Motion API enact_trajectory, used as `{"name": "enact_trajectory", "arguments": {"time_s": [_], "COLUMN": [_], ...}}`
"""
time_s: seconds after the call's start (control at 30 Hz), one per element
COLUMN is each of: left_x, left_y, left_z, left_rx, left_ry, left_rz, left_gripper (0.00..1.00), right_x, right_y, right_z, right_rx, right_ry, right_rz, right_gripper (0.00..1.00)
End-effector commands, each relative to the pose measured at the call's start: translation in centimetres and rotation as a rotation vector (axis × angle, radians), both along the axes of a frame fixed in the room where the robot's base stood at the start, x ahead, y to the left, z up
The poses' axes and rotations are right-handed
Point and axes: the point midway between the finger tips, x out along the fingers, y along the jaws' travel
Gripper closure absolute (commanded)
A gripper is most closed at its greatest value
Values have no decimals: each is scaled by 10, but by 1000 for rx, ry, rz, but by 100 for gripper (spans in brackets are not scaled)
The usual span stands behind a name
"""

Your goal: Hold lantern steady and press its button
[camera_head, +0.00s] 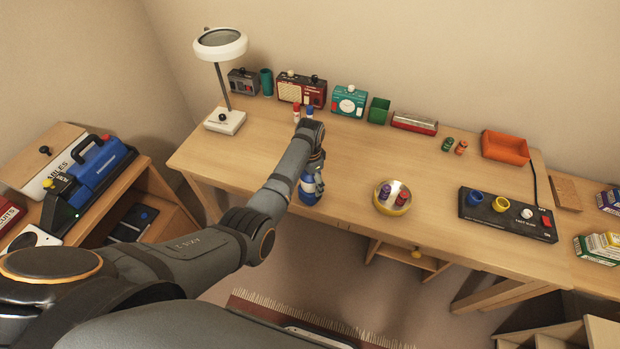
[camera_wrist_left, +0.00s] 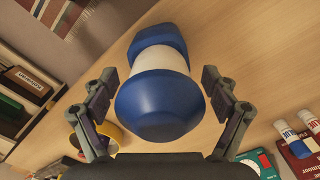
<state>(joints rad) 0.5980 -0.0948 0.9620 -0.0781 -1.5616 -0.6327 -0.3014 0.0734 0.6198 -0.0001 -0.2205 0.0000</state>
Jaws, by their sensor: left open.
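The blue-and-white lantern (camera_head: 309,189) stands near the front edge of the desk, partly hidden by my left arm. In the left wrist view the lantern (camera_wrist_left: 157,105) has a round blue end close to the camera, a white middle and a blue far end. My left gripper (camera_head: 317,168) is at the lantern in the head view. In the left wrist view its two fingers are open, one on each side of the lantern, with gaps showing between them and it. I cannot make out the lantern's button. My right gripper is not in view.
A yellow-rimmed bowl (camera_head: 378,204) holding small cylinders stands right of the lantern. A black control panel (camera_head: 485,213) lies farther right. Red- and blue-capped tubes (camera_head: 309,112) stand behind my arm. Radios and boxes line the wall. The desk between bowl and wall is clear.

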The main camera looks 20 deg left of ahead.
Motion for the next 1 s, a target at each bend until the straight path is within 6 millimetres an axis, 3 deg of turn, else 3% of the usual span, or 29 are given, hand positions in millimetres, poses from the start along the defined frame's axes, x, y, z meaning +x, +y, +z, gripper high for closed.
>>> {"name": "enact_trajectory", "arguments": {"time_s": [0.07, 0.53, 1.0], "left_x": [0, 0, 0], "left_y": [0, 0, 0], "left_z": [0, 0, 0], "left_rx": [0, 0, -1], "left_ry": [0, 0, 1], "left_rz": [0, 0, 0], "left_gripper": [20, 84, 85], "right_x": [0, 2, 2], "right_y": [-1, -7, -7], "right_z": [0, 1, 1], "right_rx": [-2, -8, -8], "right_ry": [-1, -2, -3], "right_rz": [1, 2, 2], "right_gripper": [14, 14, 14]}}
